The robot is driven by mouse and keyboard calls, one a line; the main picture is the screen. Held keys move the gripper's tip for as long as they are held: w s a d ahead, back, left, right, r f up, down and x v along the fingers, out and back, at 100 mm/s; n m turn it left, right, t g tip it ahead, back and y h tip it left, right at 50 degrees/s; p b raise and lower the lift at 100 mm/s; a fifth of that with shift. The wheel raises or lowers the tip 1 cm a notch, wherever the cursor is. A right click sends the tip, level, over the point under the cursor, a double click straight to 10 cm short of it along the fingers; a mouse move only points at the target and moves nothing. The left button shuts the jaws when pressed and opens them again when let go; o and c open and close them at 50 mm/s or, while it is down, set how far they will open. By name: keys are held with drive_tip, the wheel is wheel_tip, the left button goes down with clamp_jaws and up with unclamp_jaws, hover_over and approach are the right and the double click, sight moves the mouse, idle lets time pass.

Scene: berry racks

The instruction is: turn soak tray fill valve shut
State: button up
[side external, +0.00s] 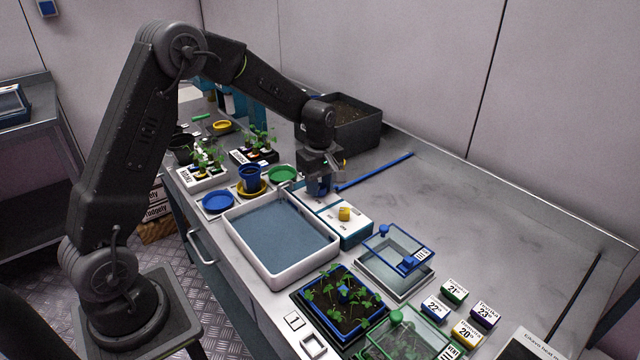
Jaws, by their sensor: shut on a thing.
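The white soak tray (236,246) sits on the bench with a bluish-grey floor or water in it. Beside its far right edge is a low white and blue valve box (352,232). A yellow knob (345,213) stands on the near part of the box, clear of my gripper. My gripper (318,190) points down over the far part of the box and is shut on the fill valve's handle. The fingers mostly hide the handle, so its angle cannot be told.
Green (281,175) and blue (217,202) dishes and a blue pot (251,179) stand left of my gripper. A blue rod (376,171) lies behind it. A clear blue-framed lid (398,247) and seedling tray (342,300) are nearer.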

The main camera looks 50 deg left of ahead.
sight(320, 186)
drive_tip(key=m, duration=0.8)
drive_tip(key=shift+m, duration=0.3)
drive_tip(key=m, duration=0.4)
drive_tip(key=shift+m, duration=2.1)
drive_tip(key=shift+w, duration=0.1)
drive_tip(key=o, duration=0.9)
wheel_tip(320, 186, up, 14)
drive_tip(key=shift+f, duration=0.1)
